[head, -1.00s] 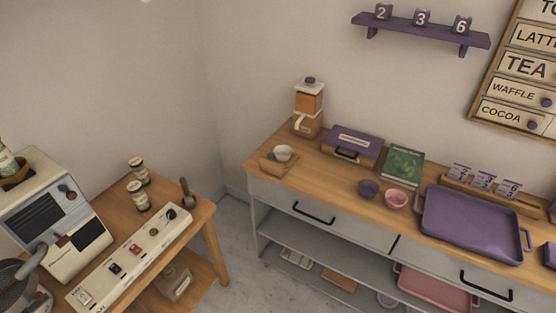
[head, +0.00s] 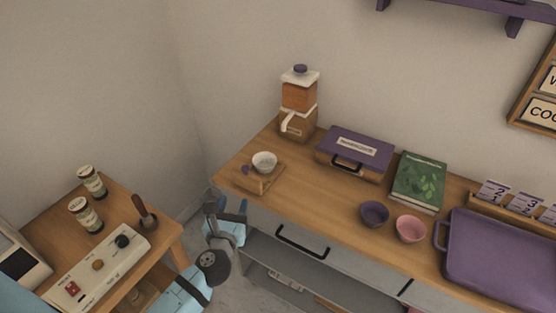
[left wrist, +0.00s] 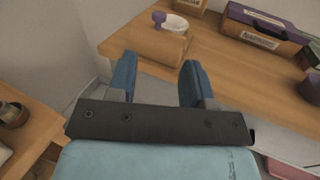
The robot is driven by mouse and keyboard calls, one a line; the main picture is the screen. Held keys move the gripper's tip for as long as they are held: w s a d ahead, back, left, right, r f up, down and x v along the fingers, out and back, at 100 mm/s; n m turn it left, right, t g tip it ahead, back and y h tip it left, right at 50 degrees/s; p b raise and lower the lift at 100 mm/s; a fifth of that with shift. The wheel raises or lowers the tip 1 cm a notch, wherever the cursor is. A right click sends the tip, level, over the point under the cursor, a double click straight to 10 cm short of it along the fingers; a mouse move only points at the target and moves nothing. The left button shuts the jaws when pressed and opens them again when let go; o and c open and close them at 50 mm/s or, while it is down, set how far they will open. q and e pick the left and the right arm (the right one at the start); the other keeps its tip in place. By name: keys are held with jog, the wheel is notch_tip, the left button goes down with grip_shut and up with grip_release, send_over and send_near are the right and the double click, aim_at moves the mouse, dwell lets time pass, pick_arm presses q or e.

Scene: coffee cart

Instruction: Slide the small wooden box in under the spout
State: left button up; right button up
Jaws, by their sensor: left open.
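The small wooden box (head: 258,183) sits at the left end of the long counter, with a small purple knob. A white bowl (head: 264,160) shows at its back; I cannot tell if it rests on the box. The grinder (head: 299,95), with a clear orange-brown container and a pale spout (head: 288,122), stands behind and to the right of the box. My left gripper (head: 232,206) is open and empty, just off the counter's front left corner, near the box. In the left wrist view the box (left wrist: 143,47) lies beyond the open fingers (left wrist: 157,62). My right gripper is not in view.
A purple-lidded case (head: 352,153), a green book (head: 419,182), a purple bowl (head: 375,213) and a pink bowl (head: 411,229) stand along the counter to the right. A purple tray (head: 500,262) is farther right. A side table (head: 120,206) with jars stands at left.

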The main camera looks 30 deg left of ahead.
aim_at(244, 170)
pick_arm(q)
jog(key=shift+n, duration=0.4)
jog(key=p+x, duration=0.1)
jog(key=x, duration=1.3)
jog(key=shift+s+p, duration=0.1)
jog(key=shift+p, duration=0.25)
grip_shut()
jog(key=w, duration=0.3)
jog(key=w+b, duration=0.1)
jog(key=w, duration=0.3)
jog(key=w+d, duration=0.1)
jog(key=w, duration=0.3)
jog(key=shift+w, duration=0.55)
jog(key=shift+r, duration=0.2)
